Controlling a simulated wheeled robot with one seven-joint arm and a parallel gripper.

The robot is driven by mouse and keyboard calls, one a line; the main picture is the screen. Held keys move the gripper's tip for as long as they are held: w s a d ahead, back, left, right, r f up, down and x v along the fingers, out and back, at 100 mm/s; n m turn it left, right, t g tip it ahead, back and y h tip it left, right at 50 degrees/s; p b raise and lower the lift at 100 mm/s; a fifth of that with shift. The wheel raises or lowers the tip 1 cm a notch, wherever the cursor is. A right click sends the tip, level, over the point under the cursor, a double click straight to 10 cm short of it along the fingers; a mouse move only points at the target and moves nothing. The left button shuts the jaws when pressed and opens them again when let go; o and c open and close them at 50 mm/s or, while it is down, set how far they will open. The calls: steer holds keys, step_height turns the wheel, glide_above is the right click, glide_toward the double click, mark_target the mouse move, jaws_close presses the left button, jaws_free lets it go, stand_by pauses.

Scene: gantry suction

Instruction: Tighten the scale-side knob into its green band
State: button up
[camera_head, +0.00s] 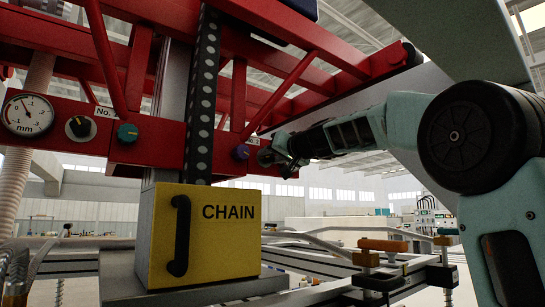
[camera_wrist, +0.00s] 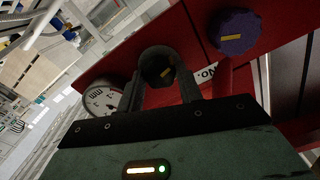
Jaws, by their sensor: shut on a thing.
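My gripper (camera_wrist: 160,78) is shut on a dark round knob (camera_wrist: 158,66) with a yellow pointer mark, one finger on each side of it. The knob sits on the red beam, between a white round mm scale (camera_wrist: 100,98) and a purple knob (camera_wrist: 237,32). The scale appears upside down and is partly covered by a finger; I cannot make out its needle or a green band. In the head view my gripper (camera_head: 278,156) is at the beam's right end, right of the purple knob (camera_head: 241,152), and hides the held knob.
Further left on the beam are another mm gauge (camera_head: 27,115), a black knob (camera_head: 80,127) and a teal knob (camera_head: 127,133). A black chain (camera_head: 203,95) hangs above a yellow CHAIN box (camera_head: 215,235). Red diagonal struts (camera_head: 280,95) rise near my gripper.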

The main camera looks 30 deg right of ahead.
steer(key=shift+m, duration=2.9)
steer(key=o, duration=1)
steer(key=shift+s+b, duration=0.15)
steer(key=shift+b, duration=0.15)
steer(key=shift+s+d+b, duration=0.15)
steer(key=shift+s+b, duration=1.5)
steer(key=shift+s, duration=2.65)
steer(key=shift+s+d+b, duration=0.15)
steer(key=shift+s+b, duration=1.45)
steer(key=shift+s, duration=2.7)
